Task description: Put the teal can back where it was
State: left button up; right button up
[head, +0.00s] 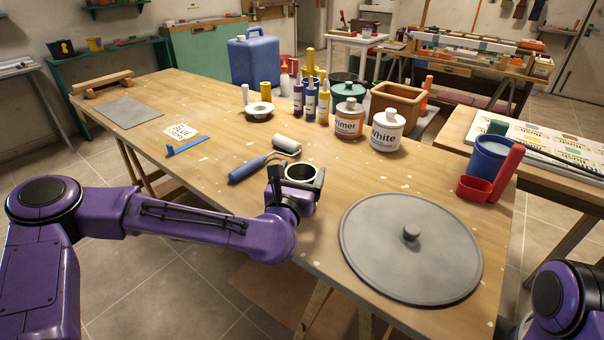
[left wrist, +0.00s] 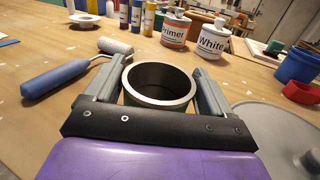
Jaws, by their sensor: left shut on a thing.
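My left gripper (head: 298,176) is shut on an open-topped round can (head: 300,172), held upright near the table's front edge. In the left wrist view the can (left wrist: 158,83) sits between the two fingers, with a pale metal rim and a dark inside. A teal round container (head: 349,90) stands at the back of the table behind the Primer pot. My right gripper is out of view.
A paint roller (head: 262,163) lies just left of the held can. A large grey disc (head: 385,262) with a knob lies to the right. Primer (head: 349,122) and White (head: 386,132) pots, bottles and a clay-coloured box (head: 397,98) stand behind. Bare wood lies between.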

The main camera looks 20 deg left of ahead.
pick_arm(q)
jog(key=shift+s, duration=0.1)
jog(key=shift+f+b, duration=0.1)
jog(key=shift+b, duration=0.2)
jog(key=o, duration=1.3)
jog(key=shift+s+r, duration=0.15)
jog(key=shift+r, duration=0.05)
jog(key=s+b, duration=0.1)
jog(key=s, duration=0.5)
jog(key=shift+s+d+f+b, duration=0.2)
jog(key=shift+s+b, duration=0.1)
jog(key=shift+b, duration=0.05)
jog(key=s+p, duration=0.2)
jog(key=p, duration=0.3)
jog(key=s+p, duration=0.3)
jog(key=p, duration=0.2)
jog(key=shift+d+r+p, duration=0.1)
jog(key=shift+r+p, duration=0.1)
jog(key=shift+p, duration=0.15)
